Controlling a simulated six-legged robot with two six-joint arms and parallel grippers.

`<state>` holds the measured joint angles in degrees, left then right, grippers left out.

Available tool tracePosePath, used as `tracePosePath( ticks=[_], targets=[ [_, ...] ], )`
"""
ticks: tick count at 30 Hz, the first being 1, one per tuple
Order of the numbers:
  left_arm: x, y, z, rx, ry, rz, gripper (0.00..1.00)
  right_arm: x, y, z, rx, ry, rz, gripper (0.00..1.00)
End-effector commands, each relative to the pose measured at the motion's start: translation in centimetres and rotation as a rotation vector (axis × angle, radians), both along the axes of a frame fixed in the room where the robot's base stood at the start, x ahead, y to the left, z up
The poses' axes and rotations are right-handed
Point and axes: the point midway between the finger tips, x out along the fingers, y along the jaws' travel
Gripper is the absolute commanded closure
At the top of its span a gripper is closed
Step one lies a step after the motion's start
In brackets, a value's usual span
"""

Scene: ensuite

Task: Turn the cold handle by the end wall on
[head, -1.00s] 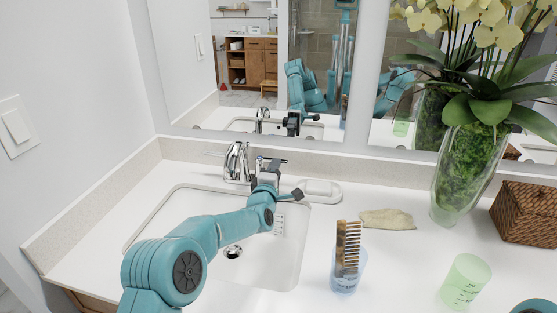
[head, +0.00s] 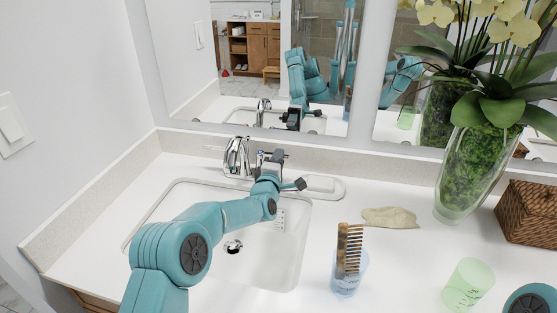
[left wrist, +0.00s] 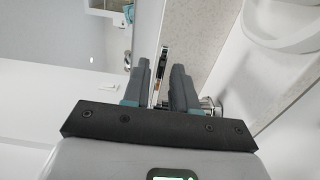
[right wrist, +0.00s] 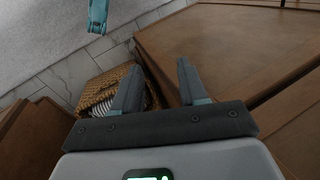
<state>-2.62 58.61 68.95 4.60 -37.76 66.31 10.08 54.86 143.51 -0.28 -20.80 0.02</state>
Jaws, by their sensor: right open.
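The chrome faucet (head: 236,157) stands behind the white sink (head: 250,270), near the left end wall. A thin lever (head: 213,148) juts from its left, toward that wall. My left gripper (head: 270,158) is just right of the faucet, above the sink's back edge. In the left wrist view its two fingers (left wrist: 162,75) are a short way apart with a thin strip showing between them; I cannot tell if they touch it. Chrome (left wrist: 210,105) shows just right of the fingers. My right gripper (right wrist: 155,90) is open and empty, over wooden cabinetry and floor.
A mirror (head: 255,60) rises close behind the faucet.

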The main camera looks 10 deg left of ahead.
Motion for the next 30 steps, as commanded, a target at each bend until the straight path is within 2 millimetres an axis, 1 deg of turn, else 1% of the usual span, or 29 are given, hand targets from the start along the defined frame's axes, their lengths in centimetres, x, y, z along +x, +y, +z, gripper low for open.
tracePosePath(
  ticks=[1, 2, 30],
  targets=[
    [0.01, 0.01, 0.01, 0.000, 0.000, 0.000, 0.91, 0.00, 0.00, 0.00, 0.000, 0.000, 0.000, 0.57],
    [0.02, 0.01, 0.01, 0.000, 0.000, 0.000, 1.00, 0.00, 0.00, 0.00, 0.000, 0.000, 0.000, 0.57],
    [0.29, -0.06, 0.04, 0.000, 0.000, -0.001, 1.00, 0.00, 0.00, 0.00, 0.000, 0.000, 0.000, 0.57]
  ],
)
